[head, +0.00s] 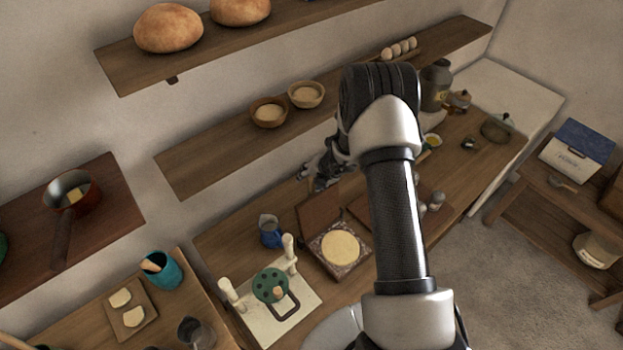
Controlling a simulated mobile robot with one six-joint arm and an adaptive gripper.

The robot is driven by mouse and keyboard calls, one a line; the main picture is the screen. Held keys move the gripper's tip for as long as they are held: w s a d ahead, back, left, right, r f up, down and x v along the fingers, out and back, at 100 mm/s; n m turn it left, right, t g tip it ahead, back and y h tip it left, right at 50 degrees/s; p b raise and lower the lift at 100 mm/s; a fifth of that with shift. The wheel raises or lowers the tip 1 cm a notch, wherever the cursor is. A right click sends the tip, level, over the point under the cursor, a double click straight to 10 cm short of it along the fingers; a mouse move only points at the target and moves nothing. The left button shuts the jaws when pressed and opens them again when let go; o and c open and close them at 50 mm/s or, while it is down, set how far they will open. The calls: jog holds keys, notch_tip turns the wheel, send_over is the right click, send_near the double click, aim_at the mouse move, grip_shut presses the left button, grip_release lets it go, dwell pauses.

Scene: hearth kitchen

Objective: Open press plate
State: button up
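A press on the counter has a square, stone-like base (323,264) with a flat, pale yellow dough round (341,247) on it. A brown wooden plate (319,212) stands raised or tilted back at the base's rear edge; its exact angle is hard to tell. My gripper (318,179) is just behind and above that plate, near its top edge. Whether it touches the plate cannot be told. The fingers are small and dark here, and their opening is unclear.
A pale board with white posts and a green holed disc (270,286) stands at front left of the press. A blue jug (270,231) is close to the press's left. A shelf with two bowls (268,112) overhangs behind. Jars and pots stand further right.

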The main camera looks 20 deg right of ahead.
jog(key=v, duration=1.2)
jog(key=shift+s+f, duration=0.1)
